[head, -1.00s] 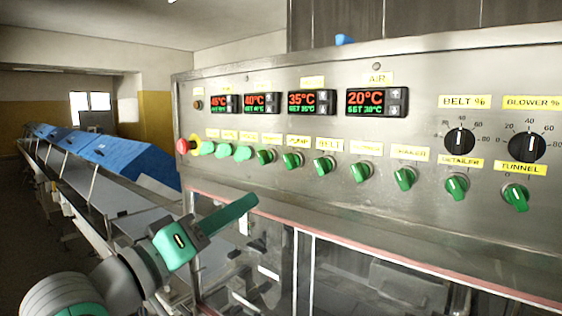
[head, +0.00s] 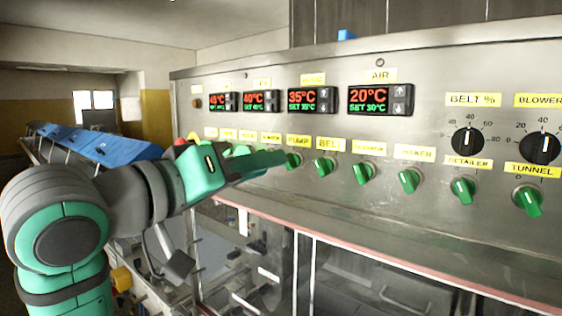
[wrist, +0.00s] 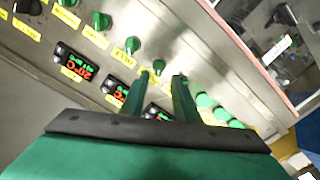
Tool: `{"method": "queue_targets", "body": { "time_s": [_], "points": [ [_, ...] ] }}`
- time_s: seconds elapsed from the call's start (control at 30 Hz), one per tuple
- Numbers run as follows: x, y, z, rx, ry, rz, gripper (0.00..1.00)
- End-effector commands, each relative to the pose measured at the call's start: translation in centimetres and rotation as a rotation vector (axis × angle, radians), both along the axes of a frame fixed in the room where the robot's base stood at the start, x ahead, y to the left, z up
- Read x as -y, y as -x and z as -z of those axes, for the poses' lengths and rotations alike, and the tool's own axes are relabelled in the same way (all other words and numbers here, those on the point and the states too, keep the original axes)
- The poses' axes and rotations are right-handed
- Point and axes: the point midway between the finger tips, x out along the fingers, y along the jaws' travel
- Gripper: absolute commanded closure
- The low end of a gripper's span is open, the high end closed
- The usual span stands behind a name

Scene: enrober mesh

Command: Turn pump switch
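The pump switch (head: 293,161) is a green rotary knob under the yellow PUMP label (head: 299,141) on the steel control panel. My gripper (head: 281,158) points right along the panel, its fingertips at the left side of this knob in the head view, partly overlapping it. In the wrist view, the two green fingers of my gripper (wrist: 163,78) are apart with a gap between them. A green knob (wrist: 159,67) shows just beyond the tips, in line with the gap. Its label is too hidden to read. I cannot tell if the fingers touch the knob.
The belt switch (head: 324,167) and several similar green knobs continue to the right. Green buttons and a red stop button (head: 181,142) lie behind my gripper on the left. Temperature displays (head: 311,100) sit above. A glazed enclosure with a pink edge (head: 400,263) is below.

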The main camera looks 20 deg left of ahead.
Motion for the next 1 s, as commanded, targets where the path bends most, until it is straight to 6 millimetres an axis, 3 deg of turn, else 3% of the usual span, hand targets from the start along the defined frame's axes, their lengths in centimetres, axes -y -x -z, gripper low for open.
{"method": "queue_targets", "body": {
  "time_s": [0.1,0.3,0.67,0.8,1.0],
  "points": [
    [1.0,-1.9,0.0,-0.002,-0.001,0.007,0.72],
    [1.9,-3.8,0.0,0.0,0.0,0.012,0.72],
    [2.1,-4.2,0.0,0.001,-0.001,0.013,0.72],
    [2.0,-4.2,0.0,0.001,-0.001,0.01,1.0],
    [1.9,-4.1,0.0,0.002,-0.005,0.009,1.0]
  ]
}}
